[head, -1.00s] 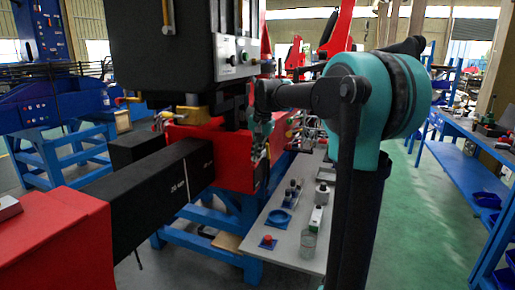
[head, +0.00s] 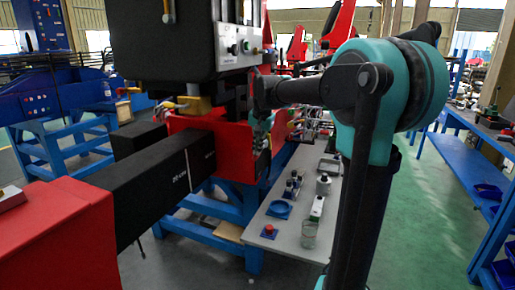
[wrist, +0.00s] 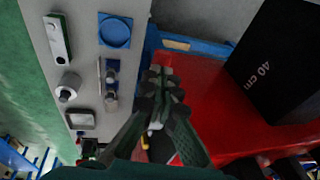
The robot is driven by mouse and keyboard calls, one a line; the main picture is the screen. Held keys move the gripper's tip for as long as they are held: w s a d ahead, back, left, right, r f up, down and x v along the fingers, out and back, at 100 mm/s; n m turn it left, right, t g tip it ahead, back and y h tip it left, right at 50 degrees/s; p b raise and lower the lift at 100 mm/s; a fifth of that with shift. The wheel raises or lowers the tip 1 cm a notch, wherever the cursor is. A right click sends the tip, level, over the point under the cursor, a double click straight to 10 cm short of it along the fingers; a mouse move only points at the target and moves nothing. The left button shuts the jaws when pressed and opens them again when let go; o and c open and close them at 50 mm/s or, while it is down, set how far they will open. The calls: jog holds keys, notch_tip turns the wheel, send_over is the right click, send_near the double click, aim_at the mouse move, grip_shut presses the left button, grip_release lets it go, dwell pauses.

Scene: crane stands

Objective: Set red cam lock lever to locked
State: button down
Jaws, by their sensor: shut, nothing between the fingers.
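My gripper (head: 262,160) hangs beside the end of a red housing (head: 212,135), seen small in the head view. In the wrist view the fingers of my gripper (wrist: 160,78) are together and hold nothing. Their tips are over the near edge of the red housing (wrist: 205,110). A small red piece (wrist: 163,59) shows just past the fingertips. I cannot tell whether it is the cam lock lever or part of the housing. The lever cannot be made out clearly in either view, and its position cannot be read.
A long black beam (head: 150,185) runs toward the housing under a black control box (head: 195,40). A grey bench (head: 285,240) with a blue dish (head: 279,209), a red button (head: 269,229) and other parts stands beside it.

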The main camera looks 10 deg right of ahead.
aim_at(257, 157)
jog(key=f+t, duration=0.1)
jog(key=f+h, duration=0.1)
jog(key=f+t, duration=0.1)
jog(key=shift+s+a+t, duration=0.15)
jog(key=shift+s+t, duration=0.1)
jog(key=shift+t, duration=0.05)
jog(key=shift+w+f+n+t+h, duration=0.15)
jog(key=shift+f+n+t+h, duration=0.15)
jog(key=shift+f+t+h, duration=0.4)
jog(key=w+d+f+n+t+h, duration=0.1)
jog(key=w+d+f+t+h, duration=0.2)
jog(key=w+f+t, duration=0.2)
jog(key=shift+w+f+t, duration=0.3)
jog(key=shift+f+t, duration=1)
jog(key=shift+d, duration=0.15)
